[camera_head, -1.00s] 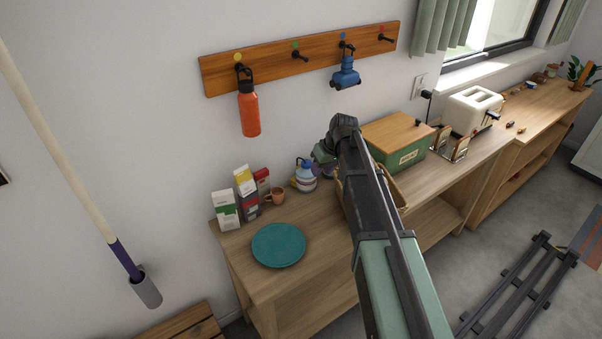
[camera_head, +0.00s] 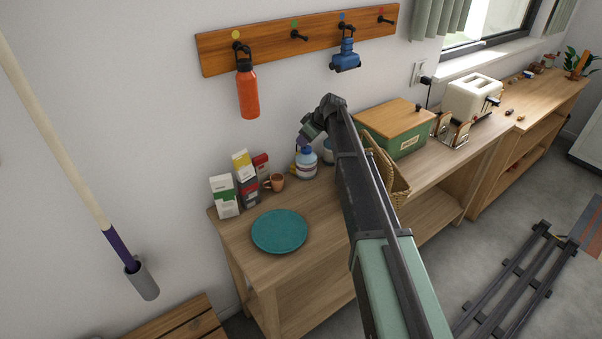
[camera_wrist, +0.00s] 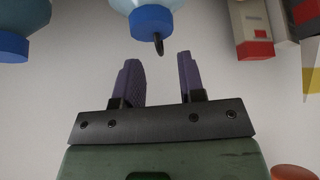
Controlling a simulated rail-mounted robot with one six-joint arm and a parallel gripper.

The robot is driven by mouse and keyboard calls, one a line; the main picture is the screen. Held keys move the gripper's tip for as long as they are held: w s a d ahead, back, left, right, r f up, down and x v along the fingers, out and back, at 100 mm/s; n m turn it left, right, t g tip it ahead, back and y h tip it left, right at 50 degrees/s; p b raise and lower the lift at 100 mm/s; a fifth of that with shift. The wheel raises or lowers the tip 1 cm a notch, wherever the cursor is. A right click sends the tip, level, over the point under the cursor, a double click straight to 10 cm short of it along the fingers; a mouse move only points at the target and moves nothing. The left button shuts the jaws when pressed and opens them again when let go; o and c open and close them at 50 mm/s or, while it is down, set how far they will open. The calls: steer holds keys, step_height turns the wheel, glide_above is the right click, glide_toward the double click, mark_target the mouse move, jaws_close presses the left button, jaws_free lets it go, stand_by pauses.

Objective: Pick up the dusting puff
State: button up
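I cannot make out a clear dusting puff in either view. My gripper (camera_head: 308,134) hangs just above a pale blue-and-white bottle (camera_head: 306,163) on the wooden counter (camera_head: 325,215). In the wrist view, my gripper (camera_wrist: 160,78) is open, with two purple fingers apart and nothing between them. That view appears upside down. The bottle (camera_wrist: 146,6), with its blue cap (camera_wrist: 152,22) and a dark hook-like piece (camera_wrist: 158,44), shows just beyond the fingertips, apart from them. A second blue-tipped container (camera_wrist: 20,30) is at its left edge.
Cartons (camera_head: 224,197), a mug (camera_head: 276,183) and a teal plate (camera_head: 280,231) stand left of the bottle. A wicker basket (camera_head: 397,184) and green box (camera_head: 402,142) are to its right. An orange flask (camera_head: 248,92) hangs from the wall rack (camera_head: 270,50) above.

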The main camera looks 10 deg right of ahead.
steer(key=b+x, duration=0.2)
steer(key=x, duration=0.2)
steer(key=shift+s+d+f+b, duration=0.1)
steer(key=shift+d+f+b, duration=0.05)
steer(key=shift+f+b, duration=0.15)
steer(key=shift+r, duration=0.2)
steer(key=shift+c, duration=0.2)
jaws_close()
steer(key=shift+r+p, duration=0.6)
steer(key=shift+p, duration=0.2)
step_height(320, 180, up, 3)
steer(key=p, duration=0.3)
steer(key=shift+r, duration=0.15)
steer(key=s+a, duration=0.4)
steer(key=s, duration=0.4)
steer(key=s+a, duration=0.5)
steer(key=s, duration=0.2)
steer(key=shift+s+f+b, duration=0.35)
steer(key=shift+f+b, duration=0.05)
steer(key=shift+f, duration=0.1)
